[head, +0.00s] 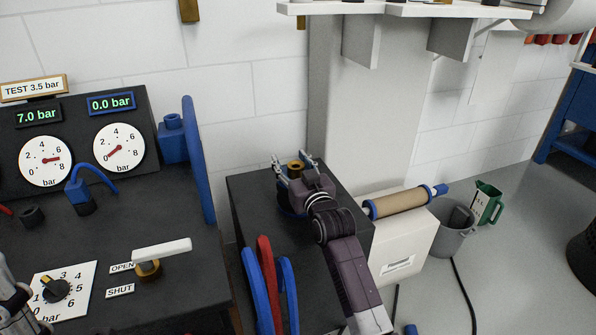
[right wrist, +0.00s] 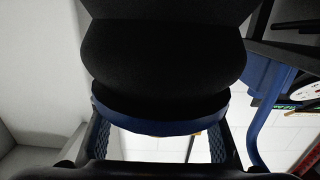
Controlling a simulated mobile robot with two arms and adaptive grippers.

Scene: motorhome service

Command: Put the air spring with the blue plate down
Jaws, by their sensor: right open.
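The air spring shows in the right wrist view as a black rubber bellows (right wrist: 165,60) with a blue plate (right wrist: 160,121) at its edge. In the head view my right gripper (head: 293,160) mostly hides it; a sliver of blue and a brass fitting (head: 295,169) show there. It appears to stand on the black bench top (head: 253,190), but its contact is hidden. My right gripper is open, with its fingers on either side of the spring; whether they touch it cannot be seen. Part of my left gripper (head: 14,297) shows at the lower left edge, its jaws unclear.
A test panel with two gauges (head: 119,147) and a white-handled valve (head: 161,250) stands left. A blue upright plate (head: 198,160) rises beside the bench. A cream box (head: 400,255), a roll (head: 400,203) and a grey bucket (head: 453,230) are right.

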